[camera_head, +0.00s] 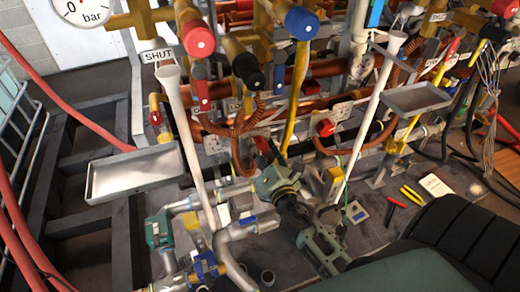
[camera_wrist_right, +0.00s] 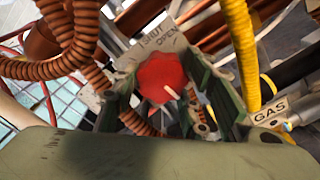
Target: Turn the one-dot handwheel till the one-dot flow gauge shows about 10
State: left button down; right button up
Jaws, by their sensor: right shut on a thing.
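My right gripper (camera_head: 268,163) reaches in from the lower right among the pipes in the head view. In the right wrist view its green fingers (camera_wrist_right: 163,92) stand on both sides of a red handwheel (camera_wrist_right: 162,77) and are shut on it. The handwheel has a pale pointer mark and sits in front of a plate (camera_wrist_right: 152,45) lettered SHUT and OPEN. In the head view the gripper hides most of this wheel. I cannot make out dots on it, and I cannot pick out the one-dot flow gauge. My left gripper is not in view.
A bar gauge (camera_head: 85,10) is cut off at the top left. Other red knobs (camera_head: 326,127), a grey tray (camera_head: 133,172), white funnels and yellow and copper pipes crowd the area. In the wrist view, a corrugated copper hose (camera_wrist_right: 84,45) and a yellow pipe (camera_wrist_right: 243,50) flank the gripper.

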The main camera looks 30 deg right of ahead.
jog(key=shift+r, duration=0.1)
jog(key=shift+c, duration=0.8)
jog(key=shift+m, duration=0.3)
jog(key=o, duration=0.8)
jog(key=shift+a, duration=0.1)
jog(key=shift+o, duration=1.4)
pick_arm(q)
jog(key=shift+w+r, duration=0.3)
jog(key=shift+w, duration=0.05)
